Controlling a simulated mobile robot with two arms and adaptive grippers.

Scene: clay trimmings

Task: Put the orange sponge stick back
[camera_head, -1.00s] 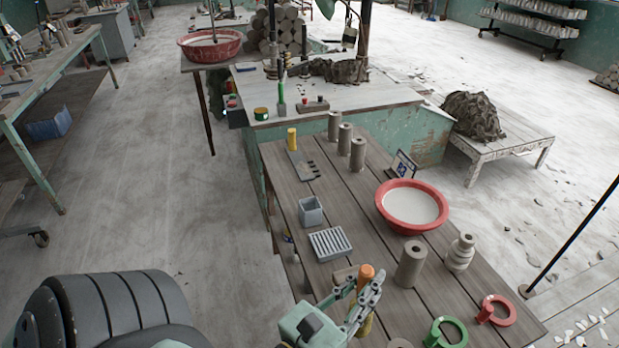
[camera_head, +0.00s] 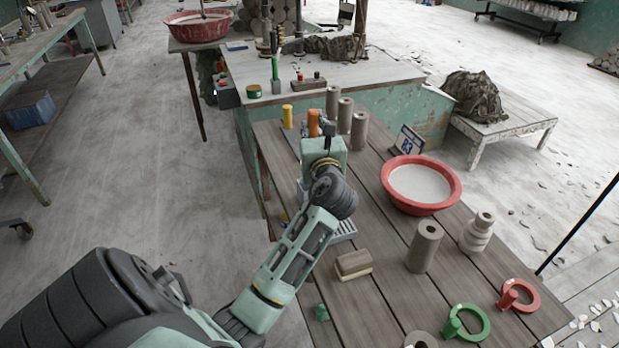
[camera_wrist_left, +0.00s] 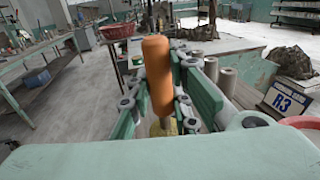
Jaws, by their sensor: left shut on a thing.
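The orange sponge stick (camera_head: 313,123) is upright in my left gripper (camera_head: 324,140), over the far left part of the plank table. In the left wrist view the orange handle (camera_wrist_left: 157,75) stands between the fingers, with a yellowish part (camera_wrist_left: 162,128) below it, partly hidden. A yellow stick (camera_head: 288,116) stands just left of it, at the far end of a grey holder (camera_head: 293,140). My gripper and arm hide most of the holder, so I cannot tell whether the orange stick touches it. My right gripper is not in view.
Grey clay cylinders (camera_head: 345,116) stand close right of the gripper. A number sign (camera_head: 408,143) and a red basin (camera_head: 421,187) are further right.

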